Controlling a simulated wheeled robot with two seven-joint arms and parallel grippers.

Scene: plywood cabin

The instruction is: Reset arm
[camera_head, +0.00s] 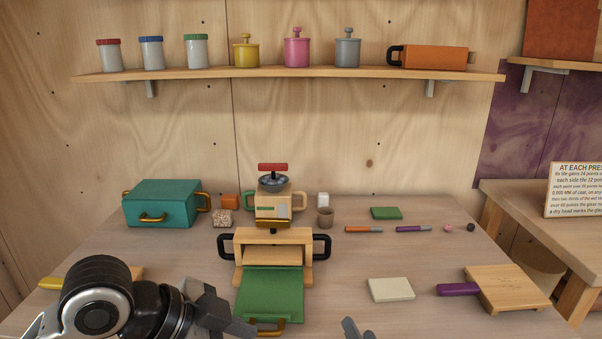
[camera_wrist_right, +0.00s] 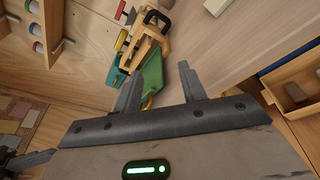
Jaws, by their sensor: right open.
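My right gripper (camera_head: 355,328) shows only as a dark fingertip at the bottom edge of the head view, right of the green tray (camera_head: 270,293). In the right wrist view the right gripper (camera_wrist_right: 160,73) has its two fingers wide apart with nothing held between them. The green tray (camera_wrist_right: 153,72) appears beyond the gap. My left gripper (camera_head: 222,313) is at the lower left in the head view, close to the tray's left side. Its jaw gap is not clear, and no held object shows.
A wooden press (camera_head: 273,247) with black handles stands mid-table behind the tray. A teal box (camera_head: 160,205) is at the left. A pale block (camera_head: 391,289) and a wooden board (camera_head: 508,287) lie at the right. A shelf (camera_head: 290,72) with jars spans the wall.

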